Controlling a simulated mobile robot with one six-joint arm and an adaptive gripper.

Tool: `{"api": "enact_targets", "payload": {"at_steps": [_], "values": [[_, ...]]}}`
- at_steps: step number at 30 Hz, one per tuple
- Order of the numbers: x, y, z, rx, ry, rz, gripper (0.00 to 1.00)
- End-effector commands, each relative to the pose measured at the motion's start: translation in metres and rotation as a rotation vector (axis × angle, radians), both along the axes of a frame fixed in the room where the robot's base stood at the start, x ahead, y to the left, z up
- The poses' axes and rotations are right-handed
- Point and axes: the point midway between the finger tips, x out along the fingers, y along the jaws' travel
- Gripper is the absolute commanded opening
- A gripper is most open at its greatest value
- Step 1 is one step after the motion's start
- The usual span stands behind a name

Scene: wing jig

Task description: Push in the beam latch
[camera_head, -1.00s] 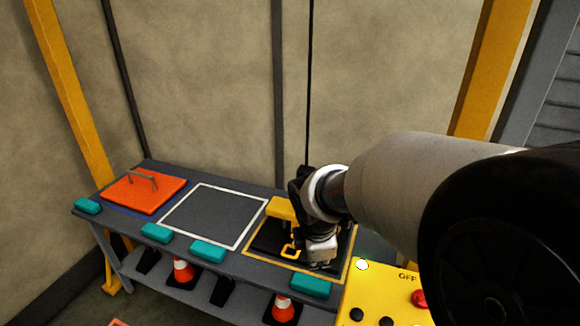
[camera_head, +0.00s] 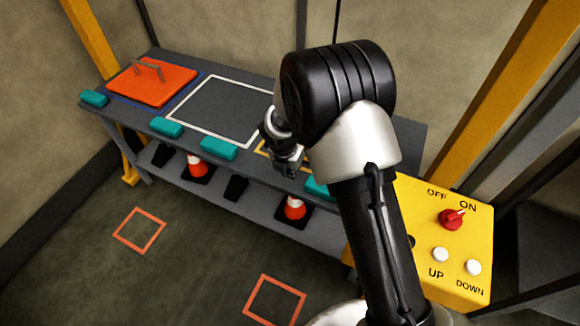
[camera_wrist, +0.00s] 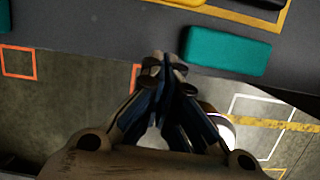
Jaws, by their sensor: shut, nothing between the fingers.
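My gripper (camera_head: 288,168) is shut and empty near the front edge of the bench. In the wrist view its fingertips (camera_wrist: 170,62) come together beside a teal block (camera_wrist: 228,50) on the bench edge, apart from it. A yellow-outlined square (camera_head: 268,153) on the bench is mostly hidden behind my arm. I cannot make out which part is the beam latch.
An orange plate with a handle (camera_head: 152,84) lies at the bench's left. A white-outlined square (camera_head: 222,108) is empty. Several teal blocks line the front edge. Cones (camera_head: 196,167) stand on the lower shelf. A yellow control box (camera_head: 450,240) with a red knob stands at the right.

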Motion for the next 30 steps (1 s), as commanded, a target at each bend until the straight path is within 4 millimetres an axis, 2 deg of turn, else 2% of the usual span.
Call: {"api": "enact_targets", "payload": {"at_steps": [1,4,6,10,15,26,30], "values": [[0.002,-0.002,-0.016,-0.001,0.002,-0.001,0.00],[0.009,-0.004,-0.031,0.001,-0.002,-0.004,0.00],[0.022,-0.009,-0.024,0.003,-0.005,-0.006,0.00],[0.035,-0.014,-0.021,0.002,-0.003,-0.004,0.00],[0.042,-0.018,-0.019,0.002,-0.001,-0.004,0.00],[0.044,-0.019,-0.017,0.001,0.000,-0.003,0.00],[0.063,-0.025,-0.015,0.001,-0.001,-0.005,0.00]]}}
